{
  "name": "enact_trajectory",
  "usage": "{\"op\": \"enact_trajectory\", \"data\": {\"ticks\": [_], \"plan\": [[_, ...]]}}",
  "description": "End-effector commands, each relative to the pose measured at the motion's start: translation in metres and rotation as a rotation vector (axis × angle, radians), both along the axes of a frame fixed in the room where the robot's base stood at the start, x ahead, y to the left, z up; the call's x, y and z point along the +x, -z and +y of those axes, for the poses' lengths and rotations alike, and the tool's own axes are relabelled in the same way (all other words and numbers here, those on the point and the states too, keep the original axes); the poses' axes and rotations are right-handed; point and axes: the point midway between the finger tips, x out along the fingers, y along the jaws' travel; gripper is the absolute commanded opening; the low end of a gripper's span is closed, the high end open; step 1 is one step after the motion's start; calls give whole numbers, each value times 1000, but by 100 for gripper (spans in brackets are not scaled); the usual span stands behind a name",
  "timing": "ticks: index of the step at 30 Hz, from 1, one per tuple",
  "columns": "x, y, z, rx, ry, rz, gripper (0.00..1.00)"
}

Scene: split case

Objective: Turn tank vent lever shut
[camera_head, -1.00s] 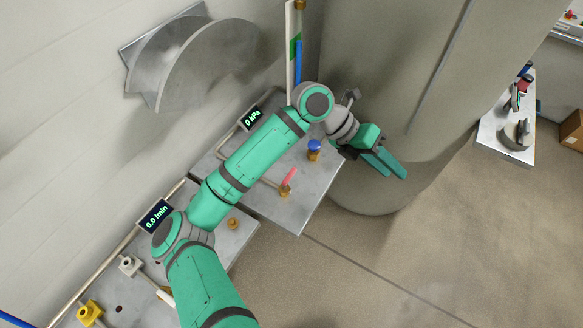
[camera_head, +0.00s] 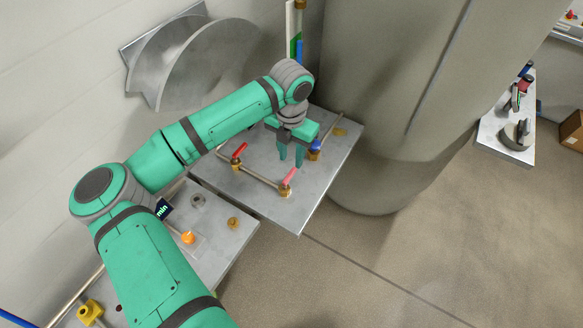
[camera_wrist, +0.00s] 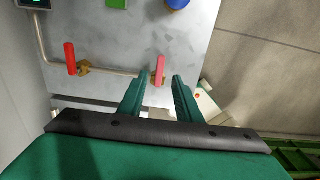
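Two levers sit on brass valves along a pipe on the grey metal plate. The red lever (camera_head: 239,150) is at the left and also shows in the wrist view (camera_wrist: 70,58). The pinkish-red lever (camera_head: 290,175) is at the plate's front and also shows in the wrist view (camera_wrist: 160,68). I see no label telling which is the tank vent lever. My gripper (camera_head: 291,161) points down, open and empty, near the pinkish lever. In the wrist view, that lever lies in line with the gap between the fingertips (camera_wrist: 161,79); I see no grip on it.
A blue knob (camera_head: 315,146) on a brass fitting stands just right of my gripper. The large grey tank (camera_head: 390,120) rises behind the plate at the right. A second plate (camera_head: 235,243) with fittings is at the lower left.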

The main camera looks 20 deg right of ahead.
Motion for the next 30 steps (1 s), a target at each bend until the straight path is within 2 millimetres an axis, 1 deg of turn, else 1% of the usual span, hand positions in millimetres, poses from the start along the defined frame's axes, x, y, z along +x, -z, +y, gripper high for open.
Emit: {"op": "enact_trajectory", "data": {"ticks": [1, 6, 12, 17, 24, 26, 27, 28, 30], "plan": [[-1, 10, 0, -1, 0, 3, 31], [-1, 39, -1, -2, 1, 3, 31], [-1, 59, -1, -1, 1, 2, 31], [0, 65, -1, -1, 1, 0, 31], [0, 65, -1, -1, 2, 0, 31], [0, 65, -1, -1, 2, 0, 17], [0, 65, -1, -2, 2, 0, 7], [0, 65, -1, -2, 2, 0, 0], [-1, 65, -1, -1, 3, 0, 0]]}}
